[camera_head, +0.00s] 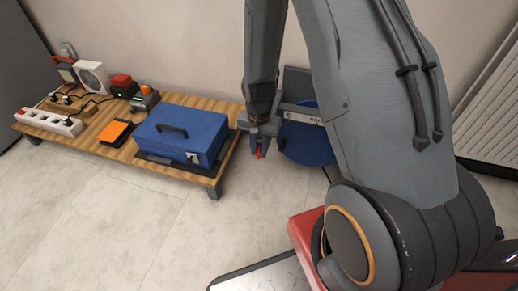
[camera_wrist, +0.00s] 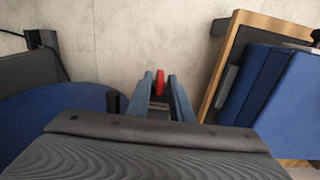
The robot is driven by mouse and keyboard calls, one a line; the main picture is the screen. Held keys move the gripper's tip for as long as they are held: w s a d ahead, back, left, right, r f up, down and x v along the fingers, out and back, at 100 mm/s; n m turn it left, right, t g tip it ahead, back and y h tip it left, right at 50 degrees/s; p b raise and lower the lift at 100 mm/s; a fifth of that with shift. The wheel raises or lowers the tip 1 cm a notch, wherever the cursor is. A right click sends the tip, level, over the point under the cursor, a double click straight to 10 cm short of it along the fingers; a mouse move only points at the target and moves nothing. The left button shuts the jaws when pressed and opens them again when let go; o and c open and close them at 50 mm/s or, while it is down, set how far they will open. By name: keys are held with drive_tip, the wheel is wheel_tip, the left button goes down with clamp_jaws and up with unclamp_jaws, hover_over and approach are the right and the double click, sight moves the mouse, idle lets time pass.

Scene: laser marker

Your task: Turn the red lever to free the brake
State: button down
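The red lever (camera_head: 258,153) shows as a small red piece at my gripper's tips in the head view. In the wrist view the lever (camera_wrist: 160,82) stands upright between the ends of the two blue-grey fingers. My gripper (camera_wrist: 160,88) is open, with a narrow gap visible on each side of the lever. In the head view my gripper (camera_head: 258,142) points down between the low wooden table and a blue round part. The lever's base is mostly hidden, and I cannot tell whether a finger touches it.
A low wooden table (camera_head: 220,170) on the left holds a blue case (camera_head: 182,133), an orange-screened device (camera_head: 117,132), a power strip (camera_head: 48,122) and other devices. The blue round part (camera_head: 305,143) stands close right of my gripper.

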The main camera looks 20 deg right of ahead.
drive_tip(key=shift+a+r+g+h+p, duration=0.1)
drive_tip(key=shift+g+h+p, duration=0.25)
drive_tip(key=shift+p, duration=0.8)
drive_tip(key=shift+a+h+p, duration=0.1)
drive_tip(key=shift+h+p, duration=0.15)
drive_tip(key=shift+p, duration=0.35)
drive_tip(key=shift+w+a+f+g+h+b, duration=0.2)
drive_tip(key=shift+g+h, duration=0.5)
drive_tip(key=shift+h, duration=0.25)
drive_tip(key=shift+w+a+f+g+h+b, duration=0.1)
drive_tip(key=shift+g+h+b, duration=0.1)
drive_tip(key=shift+g+h, duration=0.7)
drive_tip(key=shift+w+a+f+g+h+b, duration=0.1)
drive_tip(key=shift+w+f+g+h+b, duration=0.1)
drive_tip(key=shift+g+h, duration=0.6)
drive_tip(key=shift+r+h, duration=0.1)
drive_tip(key=shift+h, duration=0.25)
drive_tip(key=c, duration=1.8)
unclamp_jaws()
drive_tip(key=shift+c, duration=0.2)
drive_tip(key=shift+a+r, duration=0.1)
